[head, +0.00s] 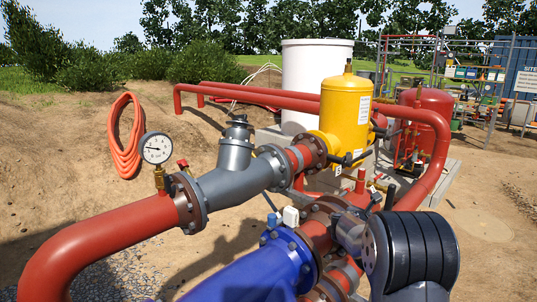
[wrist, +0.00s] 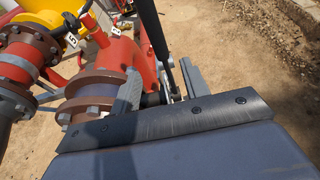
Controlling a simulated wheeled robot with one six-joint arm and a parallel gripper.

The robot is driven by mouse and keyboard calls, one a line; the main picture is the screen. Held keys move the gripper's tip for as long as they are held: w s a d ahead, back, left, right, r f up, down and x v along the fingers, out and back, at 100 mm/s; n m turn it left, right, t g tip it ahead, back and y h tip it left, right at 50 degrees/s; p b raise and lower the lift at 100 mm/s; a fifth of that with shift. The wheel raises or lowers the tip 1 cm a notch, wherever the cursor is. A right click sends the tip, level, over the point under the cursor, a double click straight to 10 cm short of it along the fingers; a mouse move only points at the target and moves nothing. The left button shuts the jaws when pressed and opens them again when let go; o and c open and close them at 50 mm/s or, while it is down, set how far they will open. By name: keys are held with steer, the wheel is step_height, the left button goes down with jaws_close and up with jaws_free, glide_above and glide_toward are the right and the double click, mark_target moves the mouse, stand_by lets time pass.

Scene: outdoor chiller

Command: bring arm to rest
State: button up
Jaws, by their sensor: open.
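My gripper (wrist: 160,82) shows in the wrist view, with its two grey fingers apart and nothing seen held between them. It is open. Behind and left of the fingers in that picture are red pipework (wrist: 122,52) and a rusty flange (wrist: 90,92); I cannot tell whether the fingers touch them. In the head view, a dark, ridged part of my arm fills the lower right, beside the blue pipe (head: 250,275). My fingers cannot be made out in the head view.
A yellow tank (head: 346,112), white tank (head: 312,80) and red vessel (head: 428,125) stand behind. An orange hose (head: 125,140) lies left. Open sandy ground (head: 495,250) lies right.

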steer(key=shift+s+a+f+t+h+b, duration=0.7)
steer(key=shift+s+a+f+b, duration=0.45)
steer(key=shift+b, duration=2.5)
steer(key=shift+r, duration=0.15)
